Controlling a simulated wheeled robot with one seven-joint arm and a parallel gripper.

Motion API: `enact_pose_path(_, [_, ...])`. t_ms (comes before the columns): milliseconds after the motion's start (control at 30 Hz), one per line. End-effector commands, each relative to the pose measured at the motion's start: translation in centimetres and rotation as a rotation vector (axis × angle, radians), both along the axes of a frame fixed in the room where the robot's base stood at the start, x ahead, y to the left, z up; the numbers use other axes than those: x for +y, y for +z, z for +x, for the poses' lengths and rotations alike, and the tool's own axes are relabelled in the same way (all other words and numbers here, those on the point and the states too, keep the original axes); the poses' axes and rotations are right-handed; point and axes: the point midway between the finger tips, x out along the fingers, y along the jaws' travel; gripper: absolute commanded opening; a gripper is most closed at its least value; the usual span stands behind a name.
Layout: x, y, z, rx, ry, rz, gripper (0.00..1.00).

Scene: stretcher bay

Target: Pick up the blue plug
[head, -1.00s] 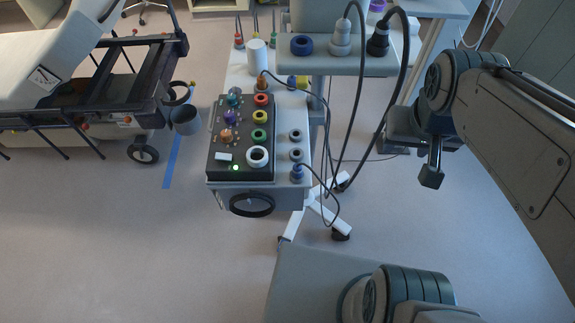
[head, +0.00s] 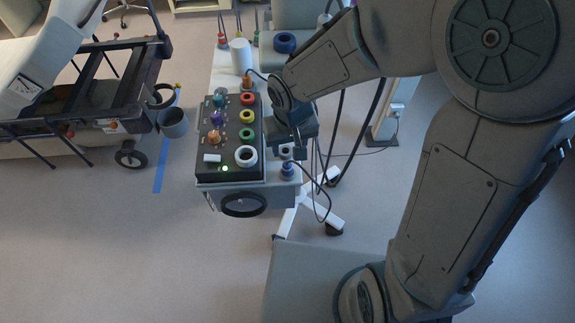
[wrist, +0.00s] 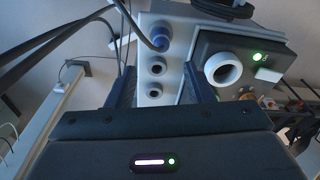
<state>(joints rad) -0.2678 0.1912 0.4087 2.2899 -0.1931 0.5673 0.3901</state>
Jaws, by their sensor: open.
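The blue plug (head: 287,171) sits at the front right of the cart's top, with a dark cable leading from it. In the wrist view the blue plug (wrist: 158,36) stands in the top of a light grey strip, above two empty dark-holed sockets (wrist: 156,67). My gripper (head: 298,150) hangs over the right side of the cart, just behind the plug in the head view. In the wrist view my gripper (wrist: 158,88) has its two dark fingers apart, with the sockets between them and the plug beyond. Nothing is held.
A black panel (head: 202,172) with coloured rings and knobs lies left of the plug. A white cylinder (head: 241,56) stands behind it. Dark cables (head: 370,115) hang right of the cart. A stretcher (head: 95,95) with a grey cup (head: 173,122) is at the left.

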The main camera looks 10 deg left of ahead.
Motion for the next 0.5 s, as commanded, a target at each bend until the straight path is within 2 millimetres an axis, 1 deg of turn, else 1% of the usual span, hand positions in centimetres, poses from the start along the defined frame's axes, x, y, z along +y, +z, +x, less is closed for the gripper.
enact_pose_path(33, [0.1,-1.1,0.0,0.005,0.002,-0.001,0.47])
enact_pose_path(200, [0.2,-3.5,0.3,0.003,0.002,-0.001,0.47])
enact_pose_path(500, [0.3,-5.2,0.4,0.002,0.001,-0.001,0.47])
